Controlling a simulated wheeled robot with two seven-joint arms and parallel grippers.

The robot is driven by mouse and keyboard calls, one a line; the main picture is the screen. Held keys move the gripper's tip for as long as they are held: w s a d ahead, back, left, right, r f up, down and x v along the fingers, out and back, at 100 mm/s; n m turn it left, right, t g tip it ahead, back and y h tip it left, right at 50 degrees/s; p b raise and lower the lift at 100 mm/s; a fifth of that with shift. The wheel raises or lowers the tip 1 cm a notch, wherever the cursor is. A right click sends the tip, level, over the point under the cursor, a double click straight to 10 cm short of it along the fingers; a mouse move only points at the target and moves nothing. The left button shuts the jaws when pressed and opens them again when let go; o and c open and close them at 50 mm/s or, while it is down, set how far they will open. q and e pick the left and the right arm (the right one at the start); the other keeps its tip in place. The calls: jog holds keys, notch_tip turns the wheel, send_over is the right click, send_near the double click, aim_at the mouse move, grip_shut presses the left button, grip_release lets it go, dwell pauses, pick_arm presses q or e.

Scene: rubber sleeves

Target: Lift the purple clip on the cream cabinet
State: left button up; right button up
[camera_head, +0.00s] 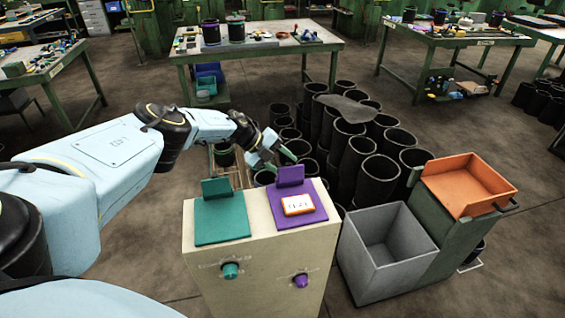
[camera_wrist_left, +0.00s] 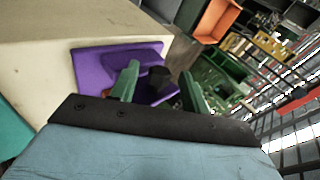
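The purple clip (camera_head: 290,177) is a purple flap standing up at the back of a purple plate (camera_head: 316,213) on top of the cream cabinet (camera_head: 240,262). An orange-framed white display (camera_head: 298,204) sits on that plate. In the left wrist view the purple clip (camera_wrist_left: 122,62) is beside and behind my green fingers. My left gripper (camera_head: 276,160) is open, just behind the clip's upper edge; its fingers (camera_wrist_left: 160,86) stand apart. A dark, blurred thing shows between them, and I cannot tell if they touch the clip. My right gripper is out of view.
A teal plate with a teal flap (camera_head: 216,187) is left of the purple one. Teal (camera_head: 231,270) and purple (camera_head: 301,281) knobs are on the cabinet front. Black sleeves (camera_head: 372,180) stand behind. A grey bin (camera_head: 372,290) and orange tray (camera_head: 470,206) are at right.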

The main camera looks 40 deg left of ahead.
pick_arm(q)
jog(key=p+v, duration=0.2)
jog(key=v, duration=1.1)
jog(key=shift+r+p, duration=0.15)
jog(key=shift+p, duration=0.2)
jog(key=shift+s+a, duration=0.1)
